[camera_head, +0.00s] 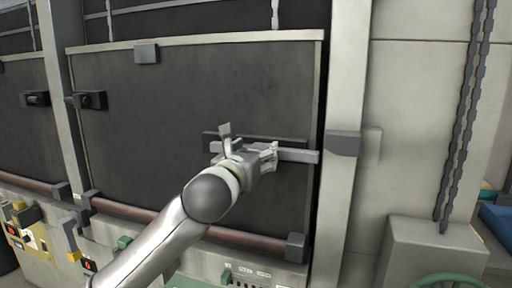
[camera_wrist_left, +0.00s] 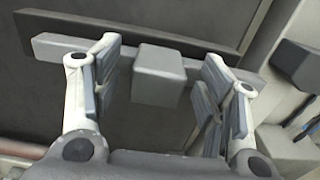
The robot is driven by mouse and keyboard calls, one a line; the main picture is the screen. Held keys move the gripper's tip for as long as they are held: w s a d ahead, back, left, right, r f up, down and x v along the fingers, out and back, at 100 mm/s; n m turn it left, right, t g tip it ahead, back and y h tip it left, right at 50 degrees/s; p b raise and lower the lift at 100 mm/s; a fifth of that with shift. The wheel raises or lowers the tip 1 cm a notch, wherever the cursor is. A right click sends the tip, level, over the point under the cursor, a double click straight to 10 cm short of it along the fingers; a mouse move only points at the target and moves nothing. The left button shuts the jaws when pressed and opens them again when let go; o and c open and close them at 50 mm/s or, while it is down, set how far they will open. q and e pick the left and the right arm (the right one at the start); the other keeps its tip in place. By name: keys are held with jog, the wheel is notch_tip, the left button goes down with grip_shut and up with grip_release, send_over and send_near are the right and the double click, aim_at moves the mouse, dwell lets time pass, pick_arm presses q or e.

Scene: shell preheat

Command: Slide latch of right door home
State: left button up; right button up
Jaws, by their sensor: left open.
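The right door (camera_head: 190,85) is a dark panel with a pale rim, standing upright in its frame. Its latch is a light grey sliding bar (camera_head: 298,155) on a dark backing plate (camera_head: 292,141). The bar's right end stops short of the grey keeper (camera_head: 343,143) on the door post. My left gripper (camera_head: 248,148) is at the latch, open. In the left wrist view, the latch's block-shaped handle (camera_wrist_left: 160,75) sits between the spread fingers, with gaps on both sides. The bar (camera_wrist_left: 60,47) runs behind the fingers. My right gripper is not in view.
A reddish-brown rail (camera_head: 245,238) runs below the door. The pale post (camera_head: 347,80) stands right of it. A chain (camera_head: 468,110) hangs farther right above a pale box (camera_head: 435,248) with a green wheel. Another dark door (camera_head: 22,130) is at left.

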aim_at(287, 155)
pick_arm(q)
jog(key=shift+w+d, duration=0.15)
jog(key=shift+w, duration=0.4)
jog(key=c, duration=1.5)
jog(key=shift+o, duration=0.2)
jog(key=d, duration=0.2)
jog(key=s+d+p, duration=0.1)
jog(key=d, duration=0.1)
jog(key=s+d+p, duration=0.1)
jog(key=d, duration=0.1)
jog(key=shift+s+d, duration=0.15)
jog(key=shift+d, duration=0.15)
jog(key=shift+f, duration=0.1)
jog(key=o, duration=1.5)
jog(key=shift+d, duration=0.15)
jog(key=shift+c, duration=0.2)
